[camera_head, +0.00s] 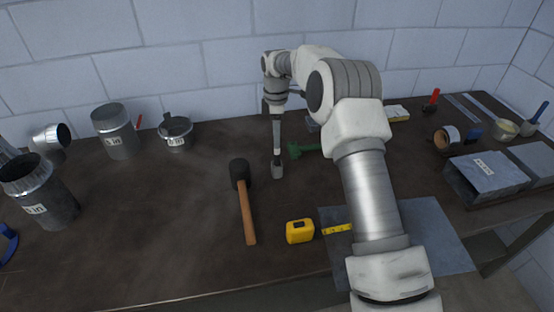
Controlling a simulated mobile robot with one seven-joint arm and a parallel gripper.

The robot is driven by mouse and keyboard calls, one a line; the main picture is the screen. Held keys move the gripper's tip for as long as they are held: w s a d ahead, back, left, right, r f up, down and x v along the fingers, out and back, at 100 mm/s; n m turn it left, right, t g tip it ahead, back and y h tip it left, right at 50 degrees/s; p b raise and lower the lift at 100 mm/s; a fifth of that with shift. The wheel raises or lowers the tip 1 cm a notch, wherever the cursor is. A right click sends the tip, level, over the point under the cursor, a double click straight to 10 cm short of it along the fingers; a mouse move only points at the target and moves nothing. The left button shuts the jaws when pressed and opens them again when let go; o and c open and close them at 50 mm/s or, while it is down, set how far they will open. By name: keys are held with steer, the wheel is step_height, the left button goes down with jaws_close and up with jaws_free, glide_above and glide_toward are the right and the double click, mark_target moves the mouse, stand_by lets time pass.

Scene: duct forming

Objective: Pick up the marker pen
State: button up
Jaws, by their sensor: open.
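I cannot make out a marker pen for certain. A thin red object (138,121) stands partly hidden behind a grey duct collar at the back left; it is too small to tell what it is. My gripper (277,172) points down over the middle of the workbench, just right of a black-headed mallet (248,205). It is open, and I see nothing held in it. My arm hides part of the bench to the right of the gripper.
A green tool (305,149) lies right of my gripper. A yellow tape measure (300,231) and a sheet of metal (440,232) are at the front. Duct pieces (116,135) stand left; a rectangular duct (485,177) and tape roll (446,138) are right.

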glide_above(277, 161)
steer(key=w, duration=0.1)
step_height(277, 161, down, 5)
steer(key=shift+f+p, duration=0.1)
steer(key=shift+p, duration=0.35)
jaws_close()
